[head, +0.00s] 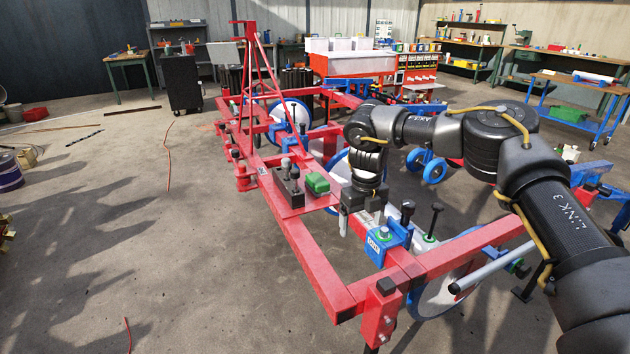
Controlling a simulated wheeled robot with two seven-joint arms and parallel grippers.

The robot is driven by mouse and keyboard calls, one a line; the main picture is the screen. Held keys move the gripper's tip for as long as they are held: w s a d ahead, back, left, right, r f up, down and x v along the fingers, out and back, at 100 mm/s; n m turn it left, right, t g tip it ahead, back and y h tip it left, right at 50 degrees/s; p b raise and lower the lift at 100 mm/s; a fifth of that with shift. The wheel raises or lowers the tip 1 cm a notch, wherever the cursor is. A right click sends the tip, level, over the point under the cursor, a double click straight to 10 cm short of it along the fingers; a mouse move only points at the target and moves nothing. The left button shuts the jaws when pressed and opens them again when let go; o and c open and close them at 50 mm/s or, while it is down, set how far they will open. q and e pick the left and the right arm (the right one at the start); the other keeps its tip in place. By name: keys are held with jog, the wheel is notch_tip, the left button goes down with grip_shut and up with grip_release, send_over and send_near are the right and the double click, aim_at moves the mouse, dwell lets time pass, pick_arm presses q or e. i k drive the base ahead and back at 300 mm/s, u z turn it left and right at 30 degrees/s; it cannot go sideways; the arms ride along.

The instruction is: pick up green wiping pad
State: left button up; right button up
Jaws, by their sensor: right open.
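The green wiping pad (318,183) lies on a flat red plate (299,208) of the red planter frame, near the middle of the head view. My right gripper (358,222) is open and points down, just right of the pad and apart from it, above the frame. No part of the pad is between its fingers. Its fingertips are small and partly hard to separate from the frame parts behind them. My left gripper is not in view.
A dark block with upright knobs (288,186) stands left of the pad. A blue bracket (388,245) and a black-topped lever (434,220) rise right of the gripper. A tall red mast (247,85) stands further back. The floor to the left is mostly free.

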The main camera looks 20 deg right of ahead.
aim_at(318, 185)
jog(key=i, duration=1.3)
